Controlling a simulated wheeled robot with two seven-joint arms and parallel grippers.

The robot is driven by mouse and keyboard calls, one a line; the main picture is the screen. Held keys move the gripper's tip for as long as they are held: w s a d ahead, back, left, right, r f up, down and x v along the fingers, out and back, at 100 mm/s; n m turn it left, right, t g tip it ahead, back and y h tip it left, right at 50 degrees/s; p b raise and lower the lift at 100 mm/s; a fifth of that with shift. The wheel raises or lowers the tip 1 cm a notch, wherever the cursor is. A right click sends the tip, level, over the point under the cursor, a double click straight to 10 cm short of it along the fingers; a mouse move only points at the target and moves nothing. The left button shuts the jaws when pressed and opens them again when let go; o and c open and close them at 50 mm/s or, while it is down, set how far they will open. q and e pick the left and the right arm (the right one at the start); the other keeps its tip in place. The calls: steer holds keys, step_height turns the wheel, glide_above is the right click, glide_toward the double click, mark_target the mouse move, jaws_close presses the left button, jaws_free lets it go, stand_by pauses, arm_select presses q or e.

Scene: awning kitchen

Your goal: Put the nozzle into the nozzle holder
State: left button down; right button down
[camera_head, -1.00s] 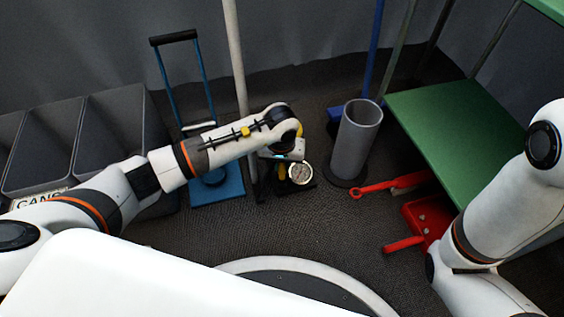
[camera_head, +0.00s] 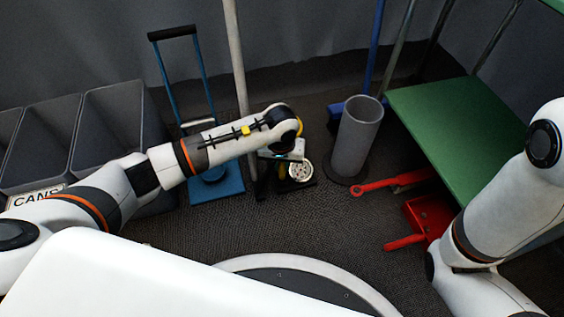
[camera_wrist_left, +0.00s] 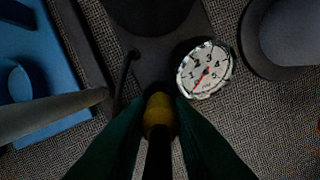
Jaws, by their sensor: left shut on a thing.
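My left gripper (camera_head: 284,160) is low over the floor, beside a pump's round white gauge (camera_head: 301,171). In the left wrist view its dark green fingers (camera_wrist_left: 160,103) are shut on a yellow and black piece, which I take for the nozzle (camera_wrist_left: 158,115). The nozzle's lower end is hidden between the fingers. The gauge (camera_wrist_left: 205,70) sits just right of the fingers, and a dark pump plate (camera_wrist_left: 160,62) lies ahead of them. A thin black hose (camera_wrist_left: 124,75) shows left of the nozzle. I cannot make out the nozzle holder clearly. My right gripper is out of view.
A grey upright cylinder (camera_head: 357,140) stands right of the gauge. A blue-based stand (camera_head: 217,190) and a pale pole (camera_head: 238,60) are to the left, with grey bins (camera_head: 120,110) beyond. A red dustpan (camera_head: 428,215) and green bench (camera_head: 450,130) are at right.

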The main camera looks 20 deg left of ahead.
arm_select(q)
steer(key=shift+f+b, duration=0.6)
steer(key=shift+f, duration=0.3)
steer(key=c, duration=0.7)
jaws_free()
steer(key=shift+r+p, duration=3.2)
steer(key=shift+r, duration=0.8)
